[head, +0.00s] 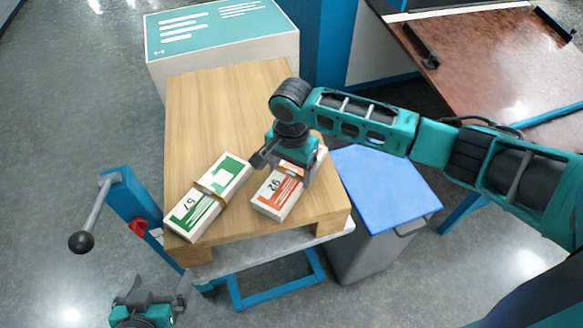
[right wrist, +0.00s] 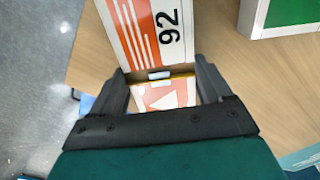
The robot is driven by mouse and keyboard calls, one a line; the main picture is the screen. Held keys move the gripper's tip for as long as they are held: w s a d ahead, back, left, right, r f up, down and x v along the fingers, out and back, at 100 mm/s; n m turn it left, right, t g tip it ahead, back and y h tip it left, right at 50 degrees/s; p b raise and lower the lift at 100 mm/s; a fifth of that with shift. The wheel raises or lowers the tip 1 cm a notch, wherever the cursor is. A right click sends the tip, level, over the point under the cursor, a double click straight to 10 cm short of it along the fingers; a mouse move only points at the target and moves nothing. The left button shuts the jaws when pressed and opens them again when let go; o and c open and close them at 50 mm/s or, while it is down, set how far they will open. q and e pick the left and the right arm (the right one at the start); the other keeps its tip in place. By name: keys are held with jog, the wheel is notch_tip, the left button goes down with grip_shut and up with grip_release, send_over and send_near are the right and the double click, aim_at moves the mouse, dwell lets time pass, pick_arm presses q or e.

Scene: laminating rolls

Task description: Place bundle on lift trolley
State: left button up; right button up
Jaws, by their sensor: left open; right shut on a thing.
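An orange-and-white bundle (head: 272,198) marked 92, with a brown band, is at the front right of a wooden-topped platform (head: 200,110). My right gripper (head: 289,172) is shut on it across the band; the bundle also shows between the fingers in the right wrist view (right wrist: 142,40). It appears to lie on the wood, though a small gap underneath cannot be ruled out. A green-and-white bundle (head: 207,197) marked 57 lies left of it, apart. The lift trolley (head: 262,287) has a blue frame and grey deck under the wood. My left gripper (head: 153,290) is open and empty, front left of the trolley.
A lever with a black knob (head: 82,241) stands at the trolley's left. A blue-lidded grey bin (head: 385,190) is close on the right. A large white-and-teal box (head: 220,35) stands behind. A brown table (head: 490,60) is at far right. The rear of the wood is bare.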

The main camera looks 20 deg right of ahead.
aim_at(291, 173)
jog(key=o, duration=0.8)
jog(key=shift+f, duration=0.1)
jog(key=o, duration=0.4)
notch_tip(291, 173, up, 12)
jog(key=p, duration=0.2)
jog(key=shift+r, duration=0.2)
